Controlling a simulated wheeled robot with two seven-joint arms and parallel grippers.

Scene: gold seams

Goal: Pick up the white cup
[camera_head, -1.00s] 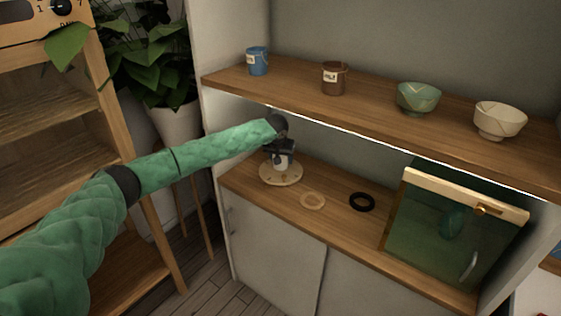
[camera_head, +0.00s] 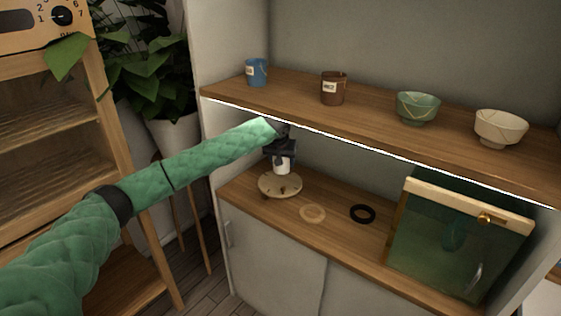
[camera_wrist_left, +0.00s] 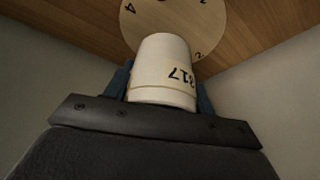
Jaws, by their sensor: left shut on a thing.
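The white cup (camera_head: 282,166) is in the jaws of my left gripper (camera_head: 281,156), above a round pale wooden disc (camera_head: 268,186) on the cabinet top. The gripper is shut on the cup, which appears clear of the disc. My right gripper is not in view.
A pale ring (camera_head: 313,206), a black ring (camera_head: 353,211) and a green glass-fronted box (camera_head: 420,235) occupy the counter.

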